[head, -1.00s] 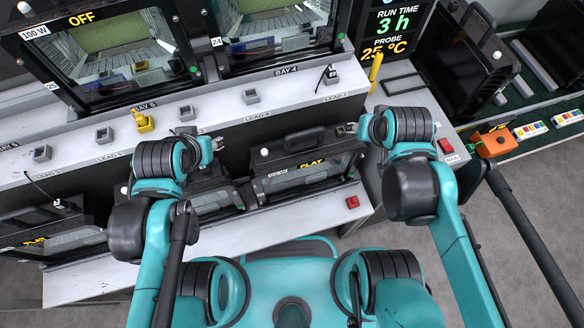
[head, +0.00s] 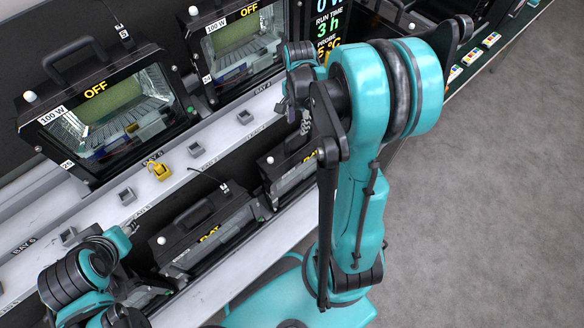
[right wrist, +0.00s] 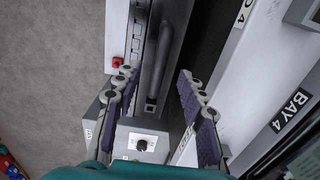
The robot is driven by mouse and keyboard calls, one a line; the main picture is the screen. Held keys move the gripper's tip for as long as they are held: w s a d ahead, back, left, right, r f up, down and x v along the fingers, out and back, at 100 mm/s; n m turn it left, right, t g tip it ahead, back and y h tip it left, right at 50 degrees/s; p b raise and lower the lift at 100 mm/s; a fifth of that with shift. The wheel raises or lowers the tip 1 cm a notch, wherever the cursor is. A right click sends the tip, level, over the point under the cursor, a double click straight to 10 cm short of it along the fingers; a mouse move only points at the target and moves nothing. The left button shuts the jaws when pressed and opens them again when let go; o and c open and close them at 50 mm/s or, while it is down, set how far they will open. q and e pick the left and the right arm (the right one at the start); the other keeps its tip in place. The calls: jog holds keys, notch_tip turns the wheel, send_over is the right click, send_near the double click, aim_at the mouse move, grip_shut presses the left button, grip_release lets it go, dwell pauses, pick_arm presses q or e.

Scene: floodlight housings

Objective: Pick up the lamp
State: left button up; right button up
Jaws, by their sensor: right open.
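Black floodlight lamps stand in two rows. My right gripper (head: 300,122) is above that lamp. In the right wrist view my open fingers (right wrist: 156,76) stand either side of a black lamp's carry handle (right wrist: 160,62), apart from it. My left gripper (head: 130,230) is low at left; its jaws are unclear.
A white shelf edge (head: 120,205) carries several small grey sockets and a yellow clip (head: 158,170). A dark display (head: 330,25) reads RUN TIME 3 h. Grey floor (head: 480,200) is open at right. A red button (right wrist: 117,62) and a knob panel (right wrist: 141,146) show near the handle.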

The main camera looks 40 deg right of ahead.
aim_at(299, 130)
jog(key=f, duration=0.2)
jog(key=f+b, duration=0.1)
jog(key=f, duration=0.3)
jog(key=shift+w+d+f+b, duration=0.1)
jog(key=shift+d+f+b, duration=0.1)
jog(key=shift+d+b, duration=0.15)
jog(key=shift+r, duration=0.1)
grip_shut()
